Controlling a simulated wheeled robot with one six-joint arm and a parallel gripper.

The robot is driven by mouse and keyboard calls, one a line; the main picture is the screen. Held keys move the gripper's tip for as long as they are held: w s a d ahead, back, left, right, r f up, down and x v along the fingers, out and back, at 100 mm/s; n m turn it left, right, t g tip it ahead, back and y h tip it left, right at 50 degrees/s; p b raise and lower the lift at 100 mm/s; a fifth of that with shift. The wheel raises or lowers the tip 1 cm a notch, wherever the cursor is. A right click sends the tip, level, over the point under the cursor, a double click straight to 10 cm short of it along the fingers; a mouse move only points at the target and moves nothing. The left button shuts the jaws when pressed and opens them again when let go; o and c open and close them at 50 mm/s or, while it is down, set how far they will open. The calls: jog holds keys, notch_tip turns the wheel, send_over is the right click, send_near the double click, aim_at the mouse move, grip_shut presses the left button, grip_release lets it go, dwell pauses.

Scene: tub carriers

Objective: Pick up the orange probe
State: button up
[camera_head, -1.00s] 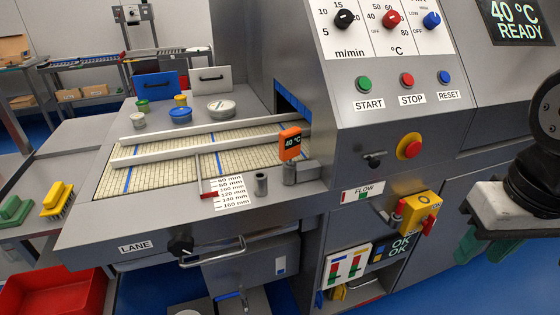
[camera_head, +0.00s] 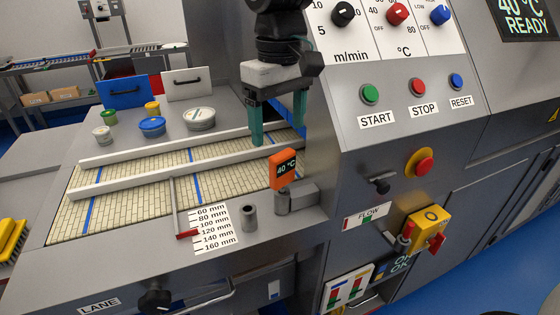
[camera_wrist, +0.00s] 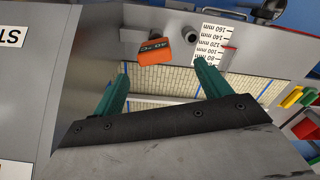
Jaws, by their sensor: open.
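The orange probe (camera_head: 283,170) has a dark display reading 40 °C and sits upright at the front right of the conveyor lane, beside a grey post holder (camera_head: 296,199). In the wrist view the probe (camera_wrist: 152,57) shows between and beyond the fingers. My gripper (camera_head: 278,132) hangs above the lane, behind and above the probe, with its two green fingers apart and pointing down. Nothing is between the fingers (camera_wrist: 160,82). The probe and the gripper look apart.
Two pale guide rails (camera_head: 130,173) run along the tiled belt (camera_head: 140,195). A short grey cylinder (camera_head: 249,217) and a mm scale (camera_head: 214,228) lie left of the probe. The control panel (camera_head: 410,110) rises close on the right. Lidded tubs (camera_head: 152,127) stand behind.

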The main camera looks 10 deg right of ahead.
aim_at(282, 153)
jog(key=f, duration=0.6)
jog(key=shift+w+d+f, duration=0.2)
jog(key=shift+w+d, duration=0.15)
jog(key=shift+d, duration=0.05)
jog(key=shift+f, duration=0.6)
jog(key=c, duration=1.2)
jog(key=r, duration=0.9)
jog(key=shift+s+a+r, duration=0.1)
jog(key=shift+a, duration=0.15)
jog(key=s+a, duration=0.1)
jog(key=a, duration=0.1)
jog(key=s+a+r, duration=0.1)
jog(key=a, duration=0.1)
jog(key=s+a+r, duration=0.1)
jog(key=a, duration=0.2)
jog(key=shift+s+r, duration=0.15)
jog(key=shift+s, duration=0.1)
